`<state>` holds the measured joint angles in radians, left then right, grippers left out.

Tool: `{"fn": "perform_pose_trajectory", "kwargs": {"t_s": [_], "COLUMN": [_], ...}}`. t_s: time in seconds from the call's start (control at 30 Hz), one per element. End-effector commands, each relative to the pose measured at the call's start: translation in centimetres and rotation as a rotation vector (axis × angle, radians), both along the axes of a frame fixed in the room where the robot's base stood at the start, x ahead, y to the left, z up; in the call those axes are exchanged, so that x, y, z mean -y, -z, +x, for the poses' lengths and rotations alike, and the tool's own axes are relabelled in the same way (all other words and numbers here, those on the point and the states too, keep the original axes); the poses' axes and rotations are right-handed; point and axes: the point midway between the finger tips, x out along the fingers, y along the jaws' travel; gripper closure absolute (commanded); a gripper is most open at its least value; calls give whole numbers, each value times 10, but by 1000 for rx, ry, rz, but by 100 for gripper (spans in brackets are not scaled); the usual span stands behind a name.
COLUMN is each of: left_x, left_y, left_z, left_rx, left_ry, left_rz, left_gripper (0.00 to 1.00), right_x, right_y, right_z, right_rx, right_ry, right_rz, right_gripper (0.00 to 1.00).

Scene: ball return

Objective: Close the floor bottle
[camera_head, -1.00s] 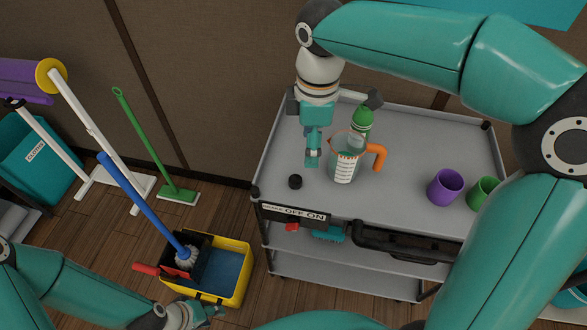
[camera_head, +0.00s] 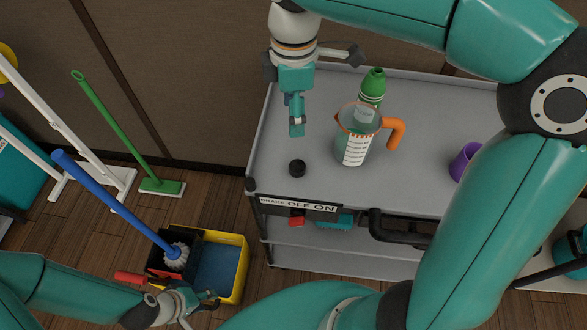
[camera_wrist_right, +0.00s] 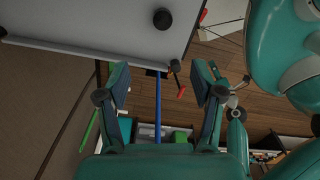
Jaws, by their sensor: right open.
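The green bottle (camera_head: 373,84) stands upright at the back of the grey cart, partly hidden by a clear measuring jug (camera_head: 355,148) with an orange handle. No black cap shows on its top. A small black cap (camera_head: 297,168) lies on the cart top near its front left; it also shows in the right wrist view (camera_wrist_right: 162,18). My right gripper (camera_head: 297,130) is over the cart's left part, behind the cap in the head view and left of the jug. In the right wrist view its fingers (camera_wrist_right: 161,88) are apart and empty. My left gripper (camera_head: 208,304) is low by the yellow bucket; its fingers are unclear.
A purple cup (camera_head: 464,162) stands on the cart's right, partly behind my arm. The cart top (camera_head: 410,175) is clear around the cap. A yellow mop bucket (camera_head: 237,275) with a blue-handled mop (camera_head: 115,202) and a green broom (camera_head: 125,135) stand left of the cart.

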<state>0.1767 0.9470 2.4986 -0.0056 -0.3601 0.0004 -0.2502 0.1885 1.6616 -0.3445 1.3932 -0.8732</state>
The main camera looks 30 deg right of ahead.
Motion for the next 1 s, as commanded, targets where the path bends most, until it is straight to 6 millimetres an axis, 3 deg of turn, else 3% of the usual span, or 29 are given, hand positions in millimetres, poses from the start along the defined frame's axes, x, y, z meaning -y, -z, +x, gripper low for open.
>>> {"fn": "perform_pose_trajectory", "kwargs": {"t_s": [0.23, 0.37, 0.8, 1.0], "left_x": [0, 0, 0, 0], "left_y": [-1, 0, 7, 8], "left_z": [0, 0, 0, 0], "left_rx": [0, 0, 0, 0], "left_ry": [0, 0, 0, 0], "left_rz": [0, 0, 0, 0], "left_gripper": [60, 60, 60, 60], "right_x": [6, 6, 6, 6], "right_y": [-1, 8, 94, 114], "right_z": [-3, -3, -4, -4], "right_rx": [1, -1, -4, -1], "right_ry": [15, 16, 17, 17], "right_rz": [0, -1, 0, -1], "right_gripper": [34, 34, 34, 34]}}
